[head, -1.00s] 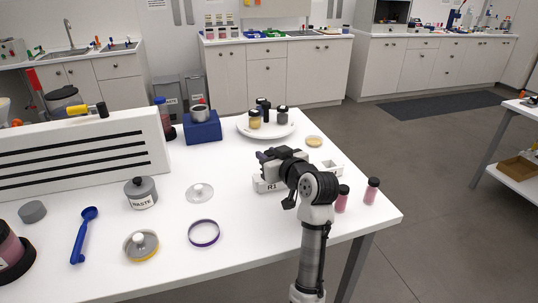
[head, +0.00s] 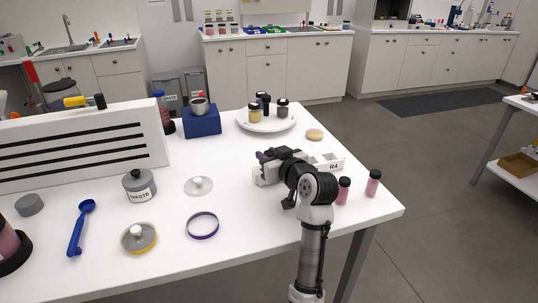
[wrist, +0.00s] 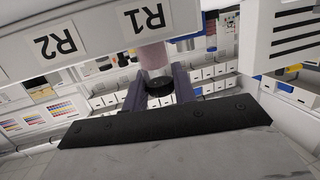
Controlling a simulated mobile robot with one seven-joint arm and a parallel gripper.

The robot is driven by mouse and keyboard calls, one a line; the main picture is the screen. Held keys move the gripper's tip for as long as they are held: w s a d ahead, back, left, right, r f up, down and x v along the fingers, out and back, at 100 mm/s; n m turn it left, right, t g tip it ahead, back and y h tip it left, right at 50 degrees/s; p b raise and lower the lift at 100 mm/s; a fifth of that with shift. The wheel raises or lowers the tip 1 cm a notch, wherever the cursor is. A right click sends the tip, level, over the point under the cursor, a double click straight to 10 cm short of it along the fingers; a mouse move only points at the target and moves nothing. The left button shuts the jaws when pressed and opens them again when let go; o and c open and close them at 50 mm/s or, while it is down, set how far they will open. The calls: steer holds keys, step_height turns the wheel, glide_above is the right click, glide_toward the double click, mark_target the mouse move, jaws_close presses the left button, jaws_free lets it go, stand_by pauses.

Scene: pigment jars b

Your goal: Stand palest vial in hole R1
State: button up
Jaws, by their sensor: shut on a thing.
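My gripper (wrist: 160,88) is shut on a pale pink vial (wrist: 153,58) with a black cap (wrist: 160,91). The wrist view is upside down. The vial's lower part is hidden behind the labelled front of the white rack (wrist: 95,45), beside the R1 label; how deep it sits in the hole I cannot tell. In the head view my gripper (head: 276,158) is over the left end of the rack (head: 326,161), and the held vial is not clear. Two deeper pink vials, one nearer (head: 344,191) and one to its right (head: 373,183), stand on the table right of my arm.
A white plate (head: 266,124) with several dark-capped jars stands behind the rack, with a small yellowish dish (head: 314,134) nearby. A WASTE jar (head: 139,186), glass lid (head: 199,186) and purple ring (head: 202,226) lie to the left. The front right table edge is close to my arm.

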steer(key=shift+f, duration=0.45)
steer(key=shift+r+p, duration=1)
steer(key=shift+r, duration=0.6)
steer(key=shift+f+b, duration=1.15)
steer(key=shift+f, duration=0.45)
stand_by(0.6)
